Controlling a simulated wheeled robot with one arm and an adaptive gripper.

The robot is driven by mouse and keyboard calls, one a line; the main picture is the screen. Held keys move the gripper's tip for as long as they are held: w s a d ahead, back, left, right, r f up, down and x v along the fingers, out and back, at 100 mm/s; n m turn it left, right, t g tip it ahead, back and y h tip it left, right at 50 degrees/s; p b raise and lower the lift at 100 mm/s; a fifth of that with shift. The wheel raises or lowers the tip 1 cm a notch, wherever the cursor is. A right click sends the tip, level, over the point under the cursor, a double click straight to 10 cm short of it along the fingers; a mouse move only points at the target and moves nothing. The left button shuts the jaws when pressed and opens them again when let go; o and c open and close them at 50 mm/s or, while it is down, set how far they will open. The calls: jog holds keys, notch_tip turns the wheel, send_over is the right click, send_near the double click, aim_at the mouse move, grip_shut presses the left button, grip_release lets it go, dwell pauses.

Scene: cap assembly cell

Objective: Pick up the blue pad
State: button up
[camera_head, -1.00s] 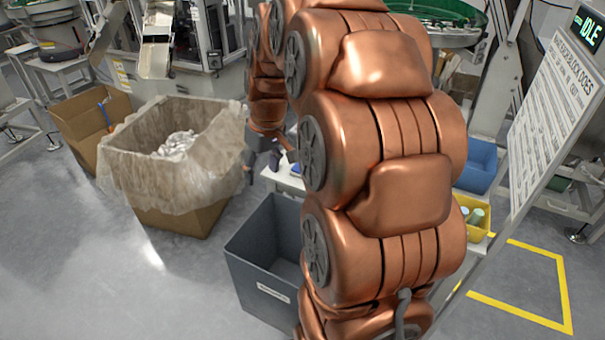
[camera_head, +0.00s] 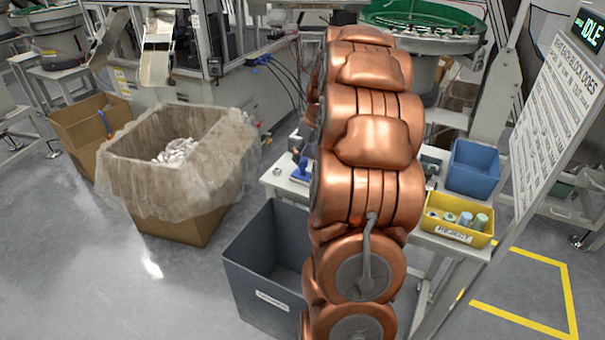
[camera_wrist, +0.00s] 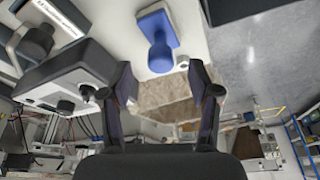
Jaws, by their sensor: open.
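The blue pad (camera_wrist: 152,27) shows at the top centre of the wrist view, a flat blue block with a rounded blue knob, on a white table top (camera_wrist: 195,42). In the head view the pad (camera_head: 300,173) is a small blue shape at the table's left edge, partly hidden by my arm. My gripper (camera_wrist: 167,78) is open and empty in the wrist view. The pad lies beyond its fingertips, apart from them, roughly in line with the gap. In the head view my copper arm hides most of the gripper.
A grey-and-black device (camera_wrist: 70,78) stands close left of the fingers in the wrist view. In the head view, a yellow bin (camera_head: 440,231) with several cylinders and a blue bin (camera_head: 473,168) sit right of my arm. A grey bin (camera_head: 262,295) stands on the floor in front.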

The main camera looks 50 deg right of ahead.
aim_at(303, 159)
jog(key=shift+w+p+x, duration=0.2)
jog(key=shift+p+x, duration=0.3)
jog(key=shift+x, duration=1.8)
grip_shut()
jog(key=shift+r, duration=0.1)
jog(key=shift+w+r+b, duration=0.1)
jog(key=shift+r+b, duration=0.4)
jog(key=shift+r, duration=1.05)
jog(key=shift+s+a+r, duration=0.15)
jog(key=shift+s+r, duration=0.05)
jog(key=shift+s, duration=0.05)
jog(key=s+a+r+b, duration=0.1)
jog(key=s+a, duration=0.5)
jog(key=s, duration=0.8)
jog(key=shift+s+r+b, duration=0.2)
jog(key=shift+r+b, duration=0.05)
jog(key=shift+b, duration=0.55)
jog(key=c, duration=0.7)
grip_release()
jog(key=shift+c, duration=0.2)
jog(key=c, duration=0.4)
